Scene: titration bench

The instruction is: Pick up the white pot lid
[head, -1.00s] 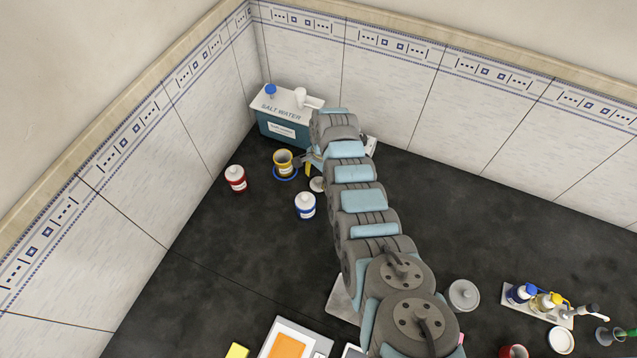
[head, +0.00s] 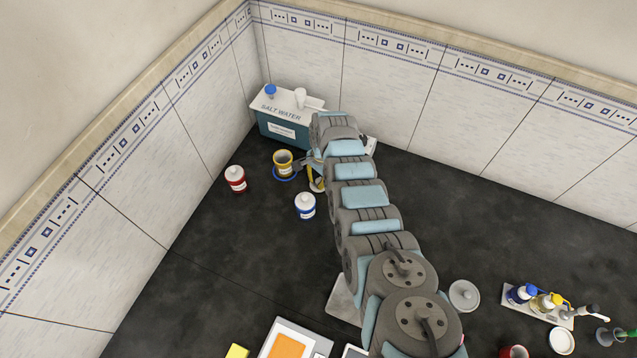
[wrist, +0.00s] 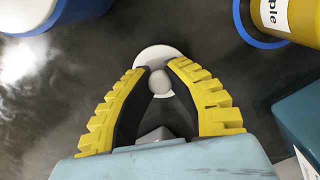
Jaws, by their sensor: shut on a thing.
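The white pot lid (wrist: 152,51) is a small round disc with a pale knob (wrist: 160,82); it shows ahead of the fingers in the wrist view. My gripper (wrist: 162,66) has its two yellow-and-black fingers closed on the knob, one on each side. In the head view my gripper (head: 317,182) is low over the counter, right of the open yellow pot (head: 283,163), and mostly hides the lid. The yellow pot stands on a blue-rimmed base (head: 285,177) and also shows in the wrist view (wrist: 290,18). I cannot tell whether the lid touches the counter.
A blue-and-white lidded pot (head: 305,207) stands close in front of my gripper. A red lidded pot (head: 235,179) is farther left. The salt water box (head: 283,129) is behind, near the wall. A grey lid (head: 464,296) lies to the right. The central right counter is clear.

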